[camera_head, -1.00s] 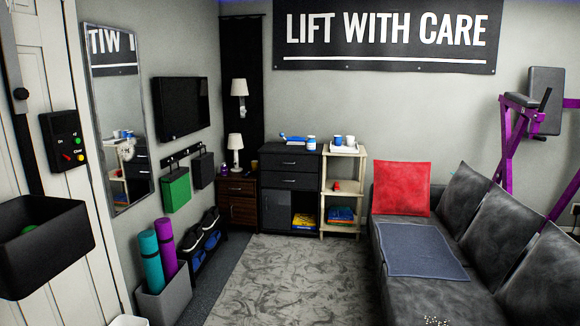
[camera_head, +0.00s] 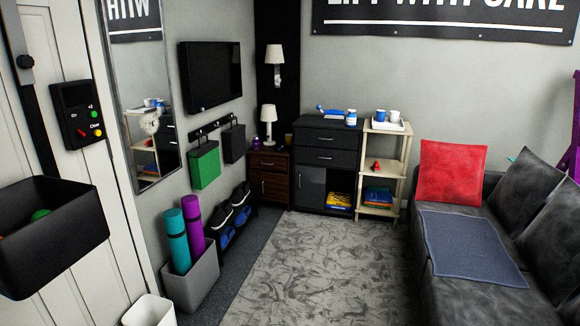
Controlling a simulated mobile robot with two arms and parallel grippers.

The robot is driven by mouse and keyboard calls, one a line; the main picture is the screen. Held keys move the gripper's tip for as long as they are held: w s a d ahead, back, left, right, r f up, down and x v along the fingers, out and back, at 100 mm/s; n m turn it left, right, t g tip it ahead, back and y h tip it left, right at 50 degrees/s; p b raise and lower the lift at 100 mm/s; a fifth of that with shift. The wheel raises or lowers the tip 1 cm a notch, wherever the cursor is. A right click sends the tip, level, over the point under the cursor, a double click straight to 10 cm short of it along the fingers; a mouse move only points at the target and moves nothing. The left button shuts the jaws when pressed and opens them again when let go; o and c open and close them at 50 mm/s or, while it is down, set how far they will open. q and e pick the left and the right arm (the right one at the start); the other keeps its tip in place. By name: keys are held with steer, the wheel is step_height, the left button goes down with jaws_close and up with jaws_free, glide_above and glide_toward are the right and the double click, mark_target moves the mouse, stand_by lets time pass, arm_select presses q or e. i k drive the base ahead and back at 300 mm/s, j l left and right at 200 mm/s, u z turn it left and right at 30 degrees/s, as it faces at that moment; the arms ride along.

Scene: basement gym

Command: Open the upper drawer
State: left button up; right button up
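A dark cabinet (camera_head: 313,178) stands against the far wall. Its upper drawer (camera_head: 326,138) is shut and has a light bar handle, and a second shut drawer (camera_head: 325,157) with a similar handle is below it. Under the drawers are a door panel on the left and an open shelf with books on the right. A small brown nightstand (camera_head: 271,180) with drawers stands just left of the cabinet. Neither of my grippers shows in the view.
A patterned rug (camera_head: 320,265) covers open floor before the cabinet. A wooden shelf (camera_head: 381,172) adjoins it on the right. A grey sofa (camera_head: 450,270) bounds the right. A bin with rolled mats (camera_head: 192,288), a shoe rack (camera_head: 237,225) and a white bin (camera_head: 150,312) line the left.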

mark_target(306, 137)
steer(key=i, duration=5.05)
